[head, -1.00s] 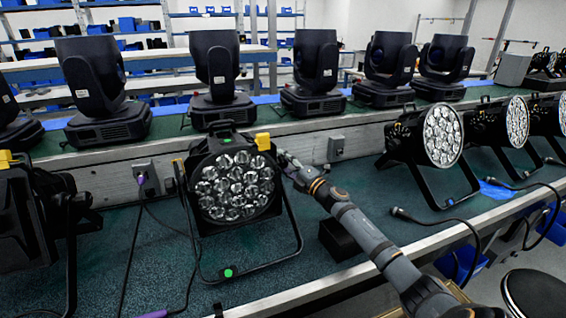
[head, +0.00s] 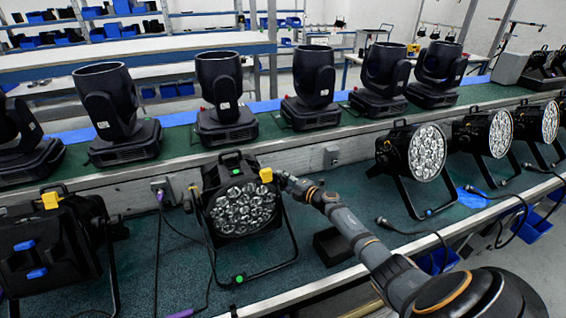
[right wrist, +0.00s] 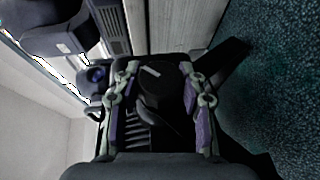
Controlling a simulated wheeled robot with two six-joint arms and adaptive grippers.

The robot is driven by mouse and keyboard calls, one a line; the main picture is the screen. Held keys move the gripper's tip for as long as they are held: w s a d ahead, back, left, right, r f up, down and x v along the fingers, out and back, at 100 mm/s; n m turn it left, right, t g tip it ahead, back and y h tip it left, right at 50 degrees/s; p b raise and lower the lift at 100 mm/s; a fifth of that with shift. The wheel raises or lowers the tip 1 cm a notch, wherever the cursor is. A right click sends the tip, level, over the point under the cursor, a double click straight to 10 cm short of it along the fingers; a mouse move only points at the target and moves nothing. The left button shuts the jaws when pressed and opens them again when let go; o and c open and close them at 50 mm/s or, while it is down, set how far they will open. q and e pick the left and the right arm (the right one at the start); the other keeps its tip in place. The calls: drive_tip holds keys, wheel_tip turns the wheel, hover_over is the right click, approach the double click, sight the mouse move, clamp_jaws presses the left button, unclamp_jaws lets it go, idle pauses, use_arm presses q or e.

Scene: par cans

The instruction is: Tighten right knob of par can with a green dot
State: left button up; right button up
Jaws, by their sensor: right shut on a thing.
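The par can with the green dot (head: 243,208) stands on the bench left of centre in the head view, its round cluster of lenses facing me. The green dot (head: 238,279) is on the front bar of its bracket. A yellow piece (head: 266,175) sits at its upper right. My right gripper (head: 284,180) is at the can's right side, where the right knob is hidden in the head view. In the right wrist view, the black right knob (right wrist: 160,84) with a white mark lies between the fingers, which are shut on it. My left gripper is not in view.
Another par can (head: 55,245) stands at the left, and several more (head: 424,150) stand at the right. A row of moving-head lights (head: 222,95) lines the back ledge. A small black box (head: 332,246) and loose cables lie on the green bench.

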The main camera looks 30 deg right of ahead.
drive_tip(key=g+p, duration=0.1)
drive_tip(key=p, duration=0.3)
drive_tip(key=r+m+g+p, duration=0.1)
drive_tip(key=g+p, duration=0.1)
drive_tip(key=p, duration=0.3)
drive_tip(key=shift+w+d+r+g, duration=0.1)
drive_tip(key=shift+w+r+g, duration=0.05)
drive_tip(key=shift+g, duration=0.15)
drive_tip(key=shift+f+g+p, duration=0.35)
drive_tip(key=shift+g+p, duration=0.2)
drive_tip(key=shift+g, duration=0.15)
drive_tip(key=shift+f+m+g, duration=0.2)
drive_tip(key=shift+m+g, duration=0.2)
drive_tip(key=shift+g, duration=0.1)
drive_tip(key=shift+g+b, duration=0.5)
drive_tip(key=shift+g, duration=0.1)
drive_tip(key=o, duration=1.2)
drive_tip(key=shift+f, duration=0.1)
drive_tip(key=shift+c, duration=0.2)
